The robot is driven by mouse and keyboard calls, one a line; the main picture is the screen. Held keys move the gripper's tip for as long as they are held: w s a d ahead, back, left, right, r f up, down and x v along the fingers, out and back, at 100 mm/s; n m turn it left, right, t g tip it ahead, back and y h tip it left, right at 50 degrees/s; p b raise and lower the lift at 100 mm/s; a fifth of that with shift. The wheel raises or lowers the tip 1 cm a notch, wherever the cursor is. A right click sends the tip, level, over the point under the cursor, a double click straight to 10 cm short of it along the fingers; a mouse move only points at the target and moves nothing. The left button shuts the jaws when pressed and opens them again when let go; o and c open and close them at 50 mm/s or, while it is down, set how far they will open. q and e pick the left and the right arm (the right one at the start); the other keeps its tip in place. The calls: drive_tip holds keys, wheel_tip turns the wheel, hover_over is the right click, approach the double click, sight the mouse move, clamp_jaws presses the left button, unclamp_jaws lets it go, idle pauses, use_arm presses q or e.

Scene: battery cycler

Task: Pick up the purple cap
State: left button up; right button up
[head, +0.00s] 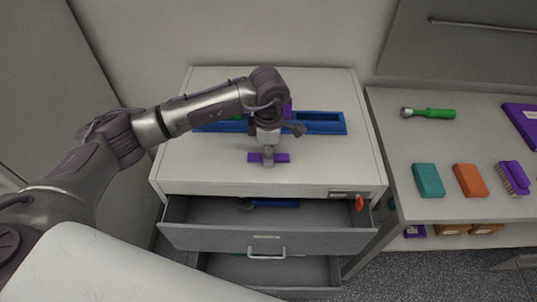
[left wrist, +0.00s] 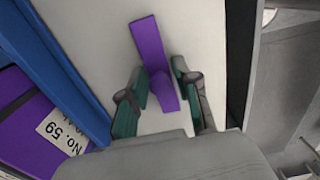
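The purple cap (head: 283,158) lies on the white top of the drawer cabinet, near its front edge. It is a flat bar with a raised middle. My left gripper (head: 268,160) is directly above it and hides the cap's middle in the head view. In the left wrist view the cap (left wrist: 148,42) reaches in between the two green-padded fingers of my left gripper (left wrist: 163,92). The fingers stand apart, with gaps visible on both sides of the cap. My right gripper is not in view.
A blue tray (head: 322,123) lies behind the cap. A purple block labelled No. 59 (left wrist: 30,115) is beside the tray's blue wall. The top drawer (head: 225,240) is open below. A side table holds a green flashlight (head: 433,113), sponges and a brush.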

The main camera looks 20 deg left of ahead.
use_arm(q)
drive_tip(key=c, duration=0.4)
drive_tip(key=shift+o, duration=0.2)
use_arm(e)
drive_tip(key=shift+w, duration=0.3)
